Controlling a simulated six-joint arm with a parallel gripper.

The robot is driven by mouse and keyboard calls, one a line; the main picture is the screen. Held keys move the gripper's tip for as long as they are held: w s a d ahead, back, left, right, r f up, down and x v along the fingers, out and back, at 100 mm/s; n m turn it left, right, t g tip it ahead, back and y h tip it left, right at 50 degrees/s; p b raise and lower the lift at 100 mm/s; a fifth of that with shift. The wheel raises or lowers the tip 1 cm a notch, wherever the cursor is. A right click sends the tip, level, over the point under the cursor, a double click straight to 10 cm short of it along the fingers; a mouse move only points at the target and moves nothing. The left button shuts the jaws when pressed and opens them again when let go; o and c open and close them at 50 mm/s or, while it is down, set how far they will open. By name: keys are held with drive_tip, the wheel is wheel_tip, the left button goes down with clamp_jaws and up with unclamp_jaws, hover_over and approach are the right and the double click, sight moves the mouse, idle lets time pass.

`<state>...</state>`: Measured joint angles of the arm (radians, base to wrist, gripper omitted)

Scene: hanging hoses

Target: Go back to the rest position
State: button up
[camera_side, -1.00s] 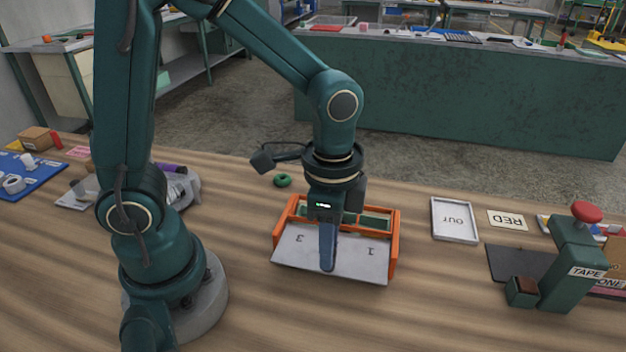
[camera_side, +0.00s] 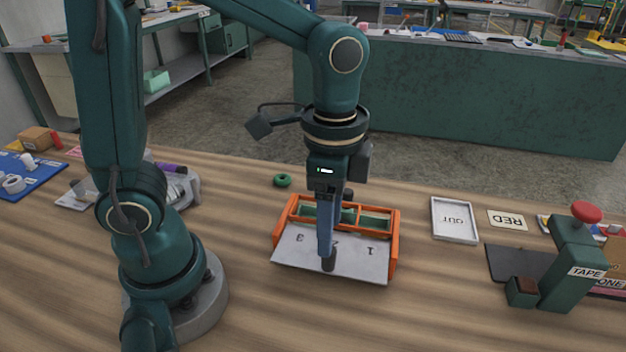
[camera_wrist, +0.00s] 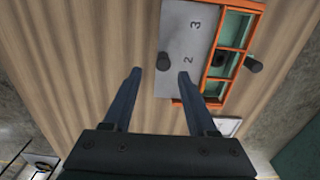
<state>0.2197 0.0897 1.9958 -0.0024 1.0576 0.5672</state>
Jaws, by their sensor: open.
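My gripper (camera_side: 325,250) is open, pointing down over the orange rack. In the wrist view its two fingertips (camera_wrist: 159,73) are apart with nothing between them. The orange rack (camera_side: 394,245) has a pale sloped plate (camera_side: 365,262) in front, marked 1, 2 and 3, and green-floored compartments behind. A dark cylindrical end (camera_side: 328,264) shows at the plate's front edge, just below my fingers; the wrist view shows it (camera_wrist: 163,62) clear beyond the fingertips. A second dark end (camera_wrist: 253,64) sticks out on the rack's back side, by the middle compartment.
A white OUT tray (camera_side: 454,220) and a RED card (camera_side: 507,220) lie right of the rack. A green ring (camera_side: 283,181) lies behind the rack. The table front is clear.

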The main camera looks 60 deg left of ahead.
drive_tip(key=shift+r, duration=0.3)
drive_tip(key=s+a+r+n+t, duration=0.4)
drive_tip(key=s+a+n+t, duration=0.1)
drive_tip(key=n, duration=0.4)
drive_tip(key=shift+t, duration=0.3)
